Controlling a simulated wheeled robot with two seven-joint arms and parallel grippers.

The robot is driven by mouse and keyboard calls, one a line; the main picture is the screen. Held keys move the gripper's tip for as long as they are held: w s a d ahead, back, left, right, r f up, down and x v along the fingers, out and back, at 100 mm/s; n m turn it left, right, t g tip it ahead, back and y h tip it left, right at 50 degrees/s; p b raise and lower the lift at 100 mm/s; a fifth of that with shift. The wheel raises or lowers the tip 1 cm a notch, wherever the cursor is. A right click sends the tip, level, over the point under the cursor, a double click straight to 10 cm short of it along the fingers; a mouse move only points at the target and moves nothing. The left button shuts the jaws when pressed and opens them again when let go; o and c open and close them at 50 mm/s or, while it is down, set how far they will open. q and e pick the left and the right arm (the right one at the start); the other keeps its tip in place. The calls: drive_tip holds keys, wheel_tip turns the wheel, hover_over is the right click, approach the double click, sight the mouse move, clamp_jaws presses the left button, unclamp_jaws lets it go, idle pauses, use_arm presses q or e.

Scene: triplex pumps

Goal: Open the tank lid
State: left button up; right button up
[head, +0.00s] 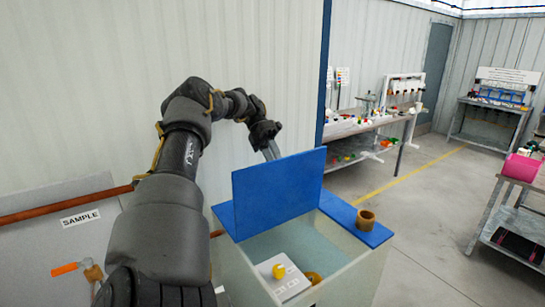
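The tank (345,273) is a pale box with a blue top at the lower middle of the head view. Its blue lid (280,195) stands raised, nearly upright, and the tank's inside shows in front of it. My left gripper (271,151) is at the lid's upper edge, on the far side. Its fingers point down and are partly hidden behind the lid; I cannot tell whether they touch it or how far apart they are. My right gripper is not in view.
A brown ring-shaped piece (365,219) sits on the fixed blue top at right. Inside the tank are a pale block with a yellow knob (279,271) and a yellow-brown part. A wall with a SAMPLE label (80,218) is at left. Benches and open floor lie right.

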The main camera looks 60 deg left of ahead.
use_arm(q)
drive_tip(key=s+d+r+b, duration=0.8)
drive_tip(key=d+r+b, duration=0.1)
drive_tip(key=d+r, duration=0.2)
drive_tip(key=shift+r, duration=0.8)
